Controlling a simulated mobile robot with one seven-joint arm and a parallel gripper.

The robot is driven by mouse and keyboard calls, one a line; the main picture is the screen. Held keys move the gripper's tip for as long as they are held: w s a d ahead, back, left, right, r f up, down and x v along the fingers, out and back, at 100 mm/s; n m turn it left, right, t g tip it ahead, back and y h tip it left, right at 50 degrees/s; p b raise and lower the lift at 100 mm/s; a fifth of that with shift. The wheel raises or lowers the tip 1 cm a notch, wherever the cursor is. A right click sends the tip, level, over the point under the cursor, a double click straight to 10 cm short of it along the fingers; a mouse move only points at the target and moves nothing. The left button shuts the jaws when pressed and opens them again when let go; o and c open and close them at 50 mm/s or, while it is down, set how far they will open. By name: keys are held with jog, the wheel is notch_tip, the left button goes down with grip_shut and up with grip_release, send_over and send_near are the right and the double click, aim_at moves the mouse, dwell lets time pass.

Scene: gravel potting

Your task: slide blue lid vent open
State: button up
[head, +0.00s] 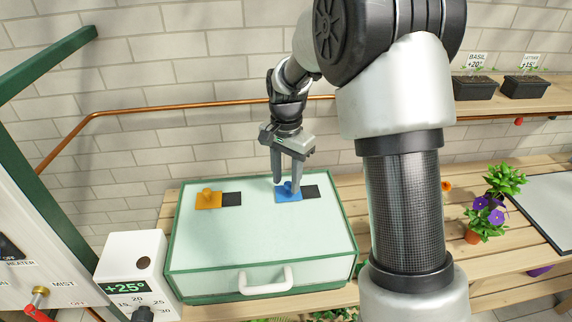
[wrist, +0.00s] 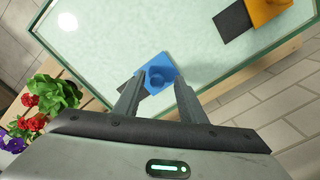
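The blue lid vent (head: 289,196) is a flat blue plate with a round knob, on the pale lid (head: 240,240) of a green-edged box. A dark square (head: 312,191) lies right beside it. In the wrist view the blue vent (wrist: 163,66) shows between my fingertips, and the dark patch is partly hidden by a finger. My gripper (head: 286,183) points down over the blue vent. Its fingers (wrist: 163,80) are apart, on either side of the knob (wrist: 157,88). I cannot tell whether they touch it.
An orange vent (head: 208,199) with its own dark square (head: 231,199) is to the left on the lid. A white handle (head: 266,281) is on the box front. A thermostat (head: 136,270) reading +25° stands left, and potted flowers (head: 487,213) stand right.

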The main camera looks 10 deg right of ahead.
aim_at(286, 183)
notch_tip(286, 183, up, 17)
jog(key=shift+p, duration=0.35)
jog(key=shift+s+r, duration=0.1)
jog(key=shift+r, duration=0.1)
jog(key=s+d+r+n+t, duration=0.1)
jog(key=s+d+r+n, duration=0.15)
jog(key=s, duration=0.35)
jog(key=s+d+r+n+t, duration=0.1)
jog(key=s+r+n+t, duration=0.15)
jog(key=s, duration=0.35)
jog(key=s+d+f+n+t+p, duration=0.1)
jog(key=s+n, duration=0.1)
jog(key=s, duration=0.4)
jog(key=s+d+f+n+t, duration=0.1)
jog(key=s+n, duration=0.1)
jog(key=s, duration=0.4)
jog(key=shift+s+d+f+p, duration=0.2)
jog(key=shift+s+f+p, duration=0.1)
jog(key=shift+s+p, duration=0.1)
jog(key=shift+a, duration=0.1)
